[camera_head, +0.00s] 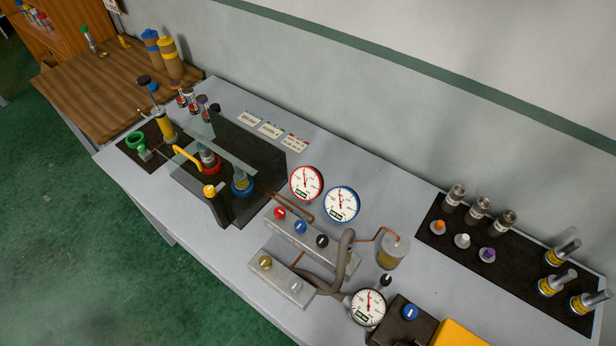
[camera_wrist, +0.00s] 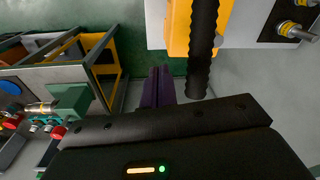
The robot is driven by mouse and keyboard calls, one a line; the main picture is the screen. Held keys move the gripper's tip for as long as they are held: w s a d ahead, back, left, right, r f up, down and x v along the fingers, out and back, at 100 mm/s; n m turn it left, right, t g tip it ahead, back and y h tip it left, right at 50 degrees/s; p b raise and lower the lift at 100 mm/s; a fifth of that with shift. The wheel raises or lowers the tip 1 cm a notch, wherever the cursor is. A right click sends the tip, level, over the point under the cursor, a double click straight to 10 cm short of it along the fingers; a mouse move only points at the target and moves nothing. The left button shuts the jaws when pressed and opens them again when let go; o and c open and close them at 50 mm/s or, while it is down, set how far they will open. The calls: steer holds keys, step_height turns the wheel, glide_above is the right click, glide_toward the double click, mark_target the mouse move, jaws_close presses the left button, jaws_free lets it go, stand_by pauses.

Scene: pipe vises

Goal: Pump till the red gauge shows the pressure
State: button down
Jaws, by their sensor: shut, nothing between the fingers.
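The red-rimmed gauge (camera_head: 306,183) stands on the bench in the head view, left of a blue-rimmed gauge (camera_head: 341,204). Its needle points roughly upward; its numbers are too small to read. A yellow block (camera_head: 459,337) is cut off by the bottom edge. In the wrist view, a black ridged bar (camera_wrist: 204,45) crosses a yellow body (camera_wrist: 178,28). My gripper (camera_wrist: 160,72) is shut and empty, its purple fingers left of the bar, apart in the picture.
A grey valve block with red, blue and black knobs (camera_head: 300,227) sits below the gauges, with a lower block (camera_head: 281,280) in front. Hoses and copper pipes run to a small jar (camera_head: 392,252). A dark mat (camera_head: 520,262) at right holds metal fittings. Dark vise plates (camera_head: 250,148) stand left.

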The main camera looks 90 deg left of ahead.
steer(key=w+a+r+m+g+p, duration=0.1)
steer(key=w+a+r+m+p, duration=0.2)
steer(key=r+p, duration=0.4)
steer(key=shift+w+a+r+p, duration=0.25)
steer(key=shift+w+a+p, duration=0.25)
steer(key=shift+a, duration=0.25)
steer(key=shift+f, duration=0.1)
steer(key=shift+w+f+b, duration=0.1)
steer(key=shift+f+b, duration=2.9)
steer(key=shift+f, duration=0.6)
